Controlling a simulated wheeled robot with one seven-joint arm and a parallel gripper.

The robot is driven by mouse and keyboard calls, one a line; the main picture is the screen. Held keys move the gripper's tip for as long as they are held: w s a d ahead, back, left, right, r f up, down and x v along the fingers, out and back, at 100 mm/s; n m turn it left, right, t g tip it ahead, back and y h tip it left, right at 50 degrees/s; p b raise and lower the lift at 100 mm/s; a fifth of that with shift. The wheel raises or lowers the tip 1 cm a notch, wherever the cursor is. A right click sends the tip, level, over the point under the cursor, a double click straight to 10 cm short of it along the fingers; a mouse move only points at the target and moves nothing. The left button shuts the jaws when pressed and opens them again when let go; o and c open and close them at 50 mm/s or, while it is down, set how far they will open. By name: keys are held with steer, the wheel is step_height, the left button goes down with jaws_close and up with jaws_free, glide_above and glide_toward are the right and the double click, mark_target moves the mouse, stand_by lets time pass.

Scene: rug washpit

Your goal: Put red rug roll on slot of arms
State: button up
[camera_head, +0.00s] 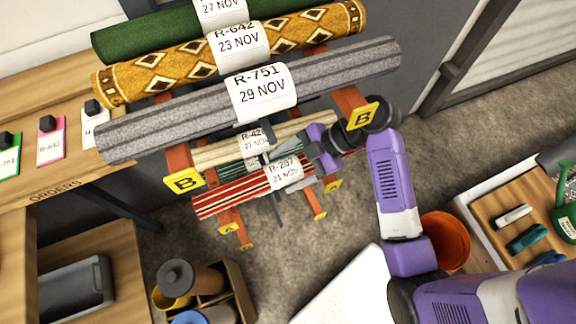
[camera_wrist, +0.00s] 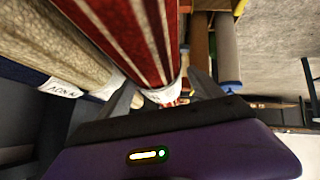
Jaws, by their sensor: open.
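The red rug roll (camera_head: 230,196), red with cream stripes and a white paper band, lies low on the rack. It appears to rest on the orange arms marked A (camera_head: 229,228), though the contact is partly hidden. My gripper (camera_head: 282,172) is open at its paper band, below the upper arms marked B (camera_head: 184,183). In the wrist view the red roll (camera_wrist: 135,35) runs between the two spread fingers (camera_wrist: 160,88) of my gripper. Whether the fingers touch it cannot be told.
Grey (camera_head: 190,107), patterned gold (camera_head: 160,75) and green (camera_head: 150,38) rolls lie higher on the rack. A cream roll (camera_head: 218,152) and a teal striped one lie close behind the red roll. An orange bucket (camera_head: 447,238) and a tool tray (camera_head: 500,205) stand at right.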

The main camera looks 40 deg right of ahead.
steer(key=shift+r, duration=0.1)
steer(key=p+v, duration=0.4)
steer(key=v, duration=0.6)
steer(key=shift+w+a+r, duration=0.15)
steer(key=p+v, duration=0.2)
steer(key=p, duration=0.1)
steer(key=shift+f, duration=0.2)
